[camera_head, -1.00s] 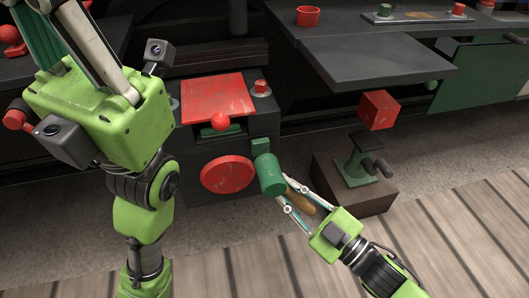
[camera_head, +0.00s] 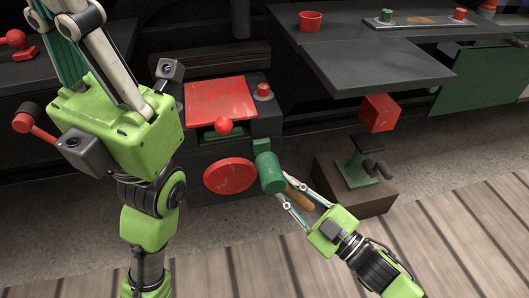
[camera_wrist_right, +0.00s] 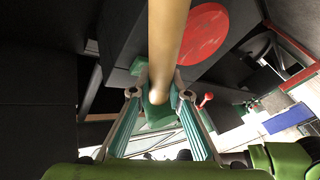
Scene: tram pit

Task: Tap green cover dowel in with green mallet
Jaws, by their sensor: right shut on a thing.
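The green mallet has a green cylindrical head (camera_head: 271,174) and a tan handle (camera_head: 299,198). Its head hangs in front of the dark box, right of a red disc (camera_head: 229,175). My right gripper (camera_head: 288,196) is shut on the mallet; the tan handle also shows large in the right wrist view (camera_wrist_right: 167,40). A small green block (camera_head: 262,146) shows just above the head; I cannot tell whether it touches. I cannot make out which green part is the cover dowel. My left gripper (camera_head: 72,28) is at upper left, its fingertips cut off by the top edge.
The dark box carries a red plate (camera_head: 221,98), a red ball (camera_head: 224,126) and a small red knob (camera_head: 263,90). A dark table (camera_head: 380,60) stands to the right, with a red cube (camera_head: 379,113) on a green stand below it. The wooden floor in front is open.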

